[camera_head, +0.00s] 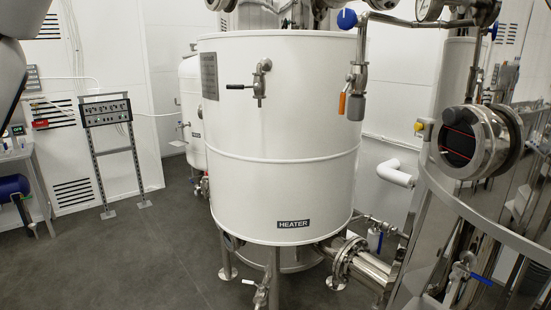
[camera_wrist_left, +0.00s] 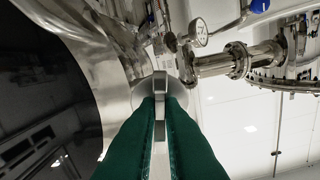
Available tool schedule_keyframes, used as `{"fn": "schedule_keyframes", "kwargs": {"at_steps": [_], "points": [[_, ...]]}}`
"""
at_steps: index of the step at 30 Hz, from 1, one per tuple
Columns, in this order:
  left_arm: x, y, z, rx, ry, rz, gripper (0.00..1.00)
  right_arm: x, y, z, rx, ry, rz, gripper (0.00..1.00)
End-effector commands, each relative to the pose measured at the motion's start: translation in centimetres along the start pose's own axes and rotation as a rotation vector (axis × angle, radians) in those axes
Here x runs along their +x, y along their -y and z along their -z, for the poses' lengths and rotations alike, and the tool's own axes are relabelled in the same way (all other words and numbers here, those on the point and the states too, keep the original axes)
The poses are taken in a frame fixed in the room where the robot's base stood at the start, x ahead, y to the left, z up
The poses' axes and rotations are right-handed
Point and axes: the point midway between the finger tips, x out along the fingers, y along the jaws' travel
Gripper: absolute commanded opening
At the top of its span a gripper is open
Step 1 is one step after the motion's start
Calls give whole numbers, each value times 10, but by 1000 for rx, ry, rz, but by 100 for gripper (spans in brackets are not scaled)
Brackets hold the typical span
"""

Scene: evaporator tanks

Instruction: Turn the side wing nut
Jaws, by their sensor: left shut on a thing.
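In the left wrist view, the two green fingers of my left gripper (camera_wrist_left: 160,106) reach up from the bottom edge. They are shut on a small metal wing nut (camera_wrist_left: 159,80) whose narrow, upright plate shows between the fingertips. A round metal base sits behind it, beside a large polished steel body with a dark round area at the left. The fingers hide the lower part of the wing nut. My left gripper does not show in the head view, and I cannot make out the wing nut there. My right gripper is in neither view.
A white heater tank (camera_head: 280,130) stands in the middle of the head view. A round steel port with a dark window (camera_head: 460,141) is at the right, above a curved rail. Steel piping (camera_wrist_left: 225,62) and a gauge (camera_wrist_left: 198,29) lie right of the fingers. Open floor (camera_head: 130,250) is at left.

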Motion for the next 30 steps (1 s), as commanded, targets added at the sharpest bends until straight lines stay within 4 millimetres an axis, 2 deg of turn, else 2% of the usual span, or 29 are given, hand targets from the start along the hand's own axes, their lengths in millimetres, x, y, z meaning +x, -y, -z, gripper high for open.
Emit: {"fn": "schedule_keyframes", "kwargs": {"at_steps": [2,9,17,22,30], "points": [[1,0,-1,-6,3,0,0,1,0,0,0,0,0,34],[0,0,-2,-198,3,1,0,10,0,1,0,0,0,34],[1,0,-2,-221,3,1,0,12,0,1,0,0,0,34],[0,-1,-2,-382,3,1,0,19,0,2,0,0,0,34],[1,0,-1,-404,3,0,0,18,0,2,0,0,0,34]]}}
